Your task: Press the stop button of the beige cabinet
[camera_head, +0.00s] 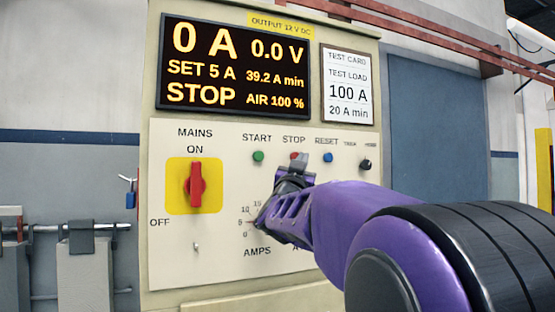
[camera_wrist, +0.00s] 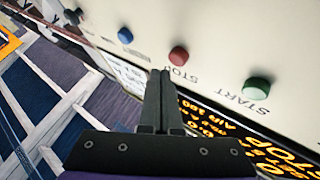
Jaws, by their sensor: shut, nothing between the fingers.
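The beige cabinet (camera_head: 165,262) faces me in the head view. Its red stop button (camera_head: 294,155) sits under the STOP label, mostly hidden behind my gripper (camera_head: 301,158). In the wrist view the red stop button (camera_wrist: 178,56) is in clear sight. My gripper's closed, empty fingertips (camera_wrist: 161,72) are just beside it in that picture, pointing at the panel. A thin gap shows between tips and button; the depth is hard to judge. The display (camera_head: 234,66) reads 0 A, 0.0 V and STOP.
The green start button (camera_head: 258,156) is left of the stop button and the blue reset button (camera_head: 327,157) right of it. A black knob (camera_head: 365,164) is farther right.

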